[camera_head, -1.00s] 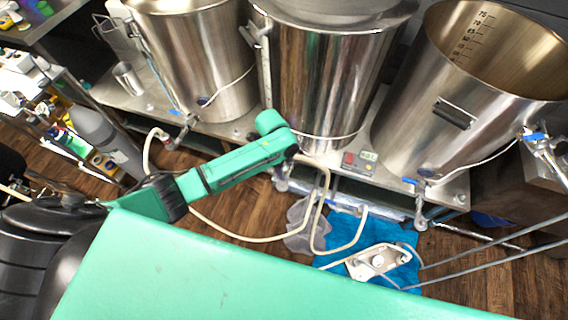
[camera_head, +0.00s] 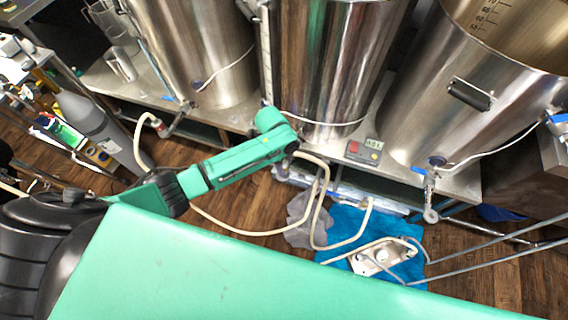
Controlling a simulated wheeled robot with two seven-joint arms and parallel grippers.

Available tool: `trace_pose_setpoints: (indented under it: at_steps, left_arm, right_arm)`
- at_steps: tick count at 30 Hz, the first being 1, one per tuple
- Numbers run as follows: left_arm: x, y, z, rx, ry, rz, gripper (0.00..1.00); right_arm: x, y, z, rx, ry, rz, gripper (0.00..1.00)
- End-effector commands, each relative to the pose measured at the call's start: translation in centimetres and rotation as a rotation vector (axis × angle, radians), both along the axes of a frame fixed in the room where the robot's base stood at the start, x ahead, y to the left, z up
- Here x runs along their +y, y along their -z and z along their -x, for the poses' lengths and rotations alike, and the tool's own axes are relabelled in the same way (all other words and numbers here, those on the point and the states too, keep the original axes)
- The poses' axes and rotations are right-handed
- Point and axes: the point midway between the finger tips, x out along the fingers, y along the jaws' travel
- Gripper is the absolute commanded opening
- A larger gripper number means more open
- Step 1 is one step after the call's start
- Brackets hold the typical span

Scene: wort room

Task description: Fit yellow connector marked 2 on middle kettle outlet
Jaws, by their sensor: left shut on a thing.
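The middle kettle (camera_head: 335,70) is a tall steel vessel standing on a steel bench between two others. Its outlet is hidden behind my left arm. My left gripper (camera_head: 287,142), at the end of the green arm, is in front of the kettle's lower left part. It is shut on the end of a cream hose (camera_head: 316,200), which hangs from it towards the floor. The connector at that end, its colour and its mark are hidden by the gripper. I cannot tell if it touches the outlet. My right gripper is not in view.
The left kettle (camera_head: 205,50) has a hose on its outlet valve (camera_head: 180,106). The right kettle (camera_head: 455,85) has a valve (camera_head: 430,175) low at its front. A control box (camera_head: 364,152) sits on the bench. A pump (camera_head: 383,256) lies on a blue cloth (camera_head: 345,222) on the floor.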

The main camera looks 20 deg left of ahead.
Motion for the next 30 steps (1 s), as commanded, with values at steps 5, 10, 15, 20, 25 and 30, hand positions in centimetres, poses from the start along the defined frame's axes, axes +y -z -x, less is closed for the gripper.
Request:
trace_pose_setpoints:
  at_steps: [5,10,15,20,25,30]
  left_arm:
    - [0.0,-0.1,0.0,0.0,0.0,0.0,0.0]
    - [0.0,0.0,0.0,-0.001,0.0,0.0,0.0]
    - [0.0,0.0,0.0,-0.001,0.0,0.0,0.0]
    - [0.0,0.4,0.0,-0.001,0.0,0.0,0.0]
    - [0.0,0.7,0.0,-0.001,0.0,0.0,0.0]
    - [0.0,1.0,0.0,-0.001,0.0,0.0,0.0]
  right_arm:
    - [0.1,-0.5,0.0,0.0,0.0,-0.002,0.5]
    - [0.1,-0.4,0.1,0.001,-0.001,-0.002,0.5]
    - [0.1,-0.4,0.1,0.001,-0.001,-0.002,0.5]
    - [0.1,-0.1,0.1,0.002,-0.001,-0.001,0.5]
    - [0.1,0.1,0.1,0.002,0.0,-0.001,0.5]
    - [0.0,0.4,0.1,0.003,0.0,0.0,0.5]
